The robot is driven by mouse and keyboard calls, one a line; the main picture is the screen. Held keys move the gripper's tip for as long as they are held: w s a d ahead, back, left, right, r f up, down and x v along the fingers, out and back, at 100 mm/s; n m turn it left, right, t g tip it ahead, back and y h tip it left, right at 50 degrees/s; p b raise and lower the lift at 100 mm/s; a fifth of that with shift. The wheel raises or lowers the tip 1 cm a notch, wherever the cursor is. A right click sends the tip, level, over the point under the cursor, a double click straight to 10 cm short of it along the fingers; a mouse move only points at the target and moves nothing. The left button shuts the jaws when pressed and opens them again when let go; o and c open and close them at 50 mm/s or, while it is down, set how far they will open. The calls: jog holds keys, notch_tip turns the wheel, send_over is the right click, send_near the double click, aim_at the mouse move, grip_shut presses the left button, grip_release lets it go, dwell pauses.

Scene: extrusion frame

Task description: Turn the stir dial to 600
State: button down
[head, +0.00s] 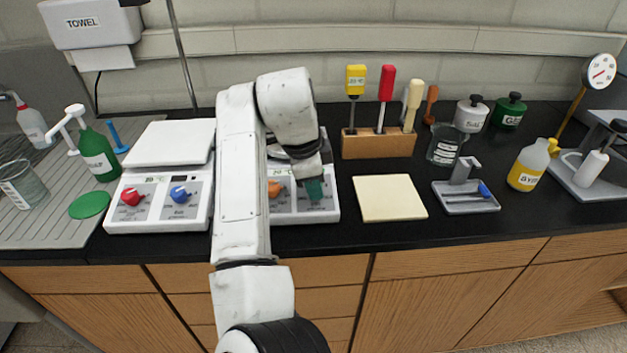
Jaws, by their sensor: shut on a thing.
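My gripper (312,184) is at the front panel of the right hotplate (290,217), over the right-hand half of that panel. It is shut on the right-hand dial there. A dark green part shows at the fingertips; I cannot tell if it is the dial or a finger. The dial's pointer and scale are hidden, so its setting cannot be read. An orange dial (275,190) sits just left of the gripper on the same panel. My arm covers the left part of this hotplate.
A second hotplate (158,204) with a red dial (131,197) and a blue dial (179,194) stands left of my arm. A cream pad (390,198) lies right of the gripper, and a grey holder (466,198) beyond.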

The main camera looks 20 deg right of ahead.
jog(key=shift+w+m+g, duration=0.1)
jog(key=shift+m+g, duration=0.2)
jog(key=shift+m, duration=1.3)
jog(key=c, duration=0.8)
grip_release()
jog(key=v, duration=1.1)
jog(key=shift+d, duration=0.25)
